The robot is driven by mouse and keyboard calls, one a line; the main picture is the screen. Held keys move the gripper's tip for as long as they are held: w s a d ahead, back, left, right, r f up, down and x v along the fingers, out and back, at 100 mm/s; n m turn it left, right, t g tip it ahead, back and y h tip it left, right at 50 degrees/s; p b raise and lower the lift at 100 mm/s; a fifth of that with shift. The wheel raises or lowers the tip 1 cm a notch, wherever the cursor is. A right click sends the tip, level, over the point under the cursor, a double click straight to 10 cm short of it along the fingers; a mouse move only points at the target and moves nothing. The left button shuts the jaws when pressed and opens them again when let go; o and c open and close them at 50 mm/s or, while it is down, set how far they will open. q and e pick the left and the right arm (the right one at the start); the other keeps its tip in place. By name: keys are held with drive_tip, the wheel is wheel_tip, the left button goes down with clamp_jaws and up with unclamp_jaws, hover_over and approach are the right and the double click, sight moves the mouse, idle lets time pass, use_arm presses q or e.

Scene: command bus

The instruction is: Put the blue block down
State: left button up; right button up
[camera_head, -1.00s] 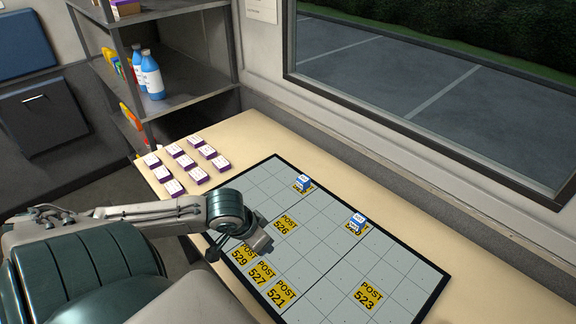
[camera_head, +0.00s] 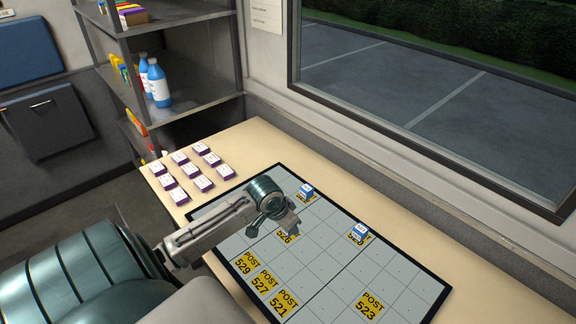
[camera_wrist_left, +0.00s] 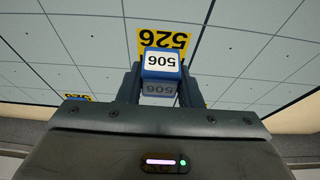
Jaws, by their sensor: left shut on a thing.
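My left gripper (camera_head: 287,229) is over the gridded board (camera_head: 330,281), at the yellow POST 526 card (camera_head: 284,238). In the left wrist view my left gripper (camera_wrist_left: 160,88) is shut on a blue block (camera_wrist_left: 161,63) with a white top marked 506. The yellow 526 card (camera_wrist_left: 165,41) shows just beyond the block. I cannot tell whether the block touches the board. Two other blue-and-white blocks stand on yellow cards, one at the board's far edge (camera_head: 305,191) and one farther right (camera_head: 358,232). My right gripper is not in view.
Yellow cards 529 (camera_head: 244,263), 527 (camera_head: 266,281), 521 (camera_head: 285,302) and 523 (camera_head: 371,305) lie on the board with nothing on them. Several white-and-purple boxes (camera_head: 188,171) stand at the table's left. A shelf (camera_head: 178,103) with bottles stands behind.

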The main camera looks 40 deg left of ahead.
use_arm(q)
drive_tip(key=shift+f, duration=0.4)
drive_tip(key=o, duration=1)
drive_tip(key=shift+f, duration=0.1)
drive_tip(key=shift+o, duration=0.2)
drive_tip(key=b+v, duration=0.1)
drive_tip(key=v, duration=1.1)
drive_tip(key=shift+w, duration=0.1)
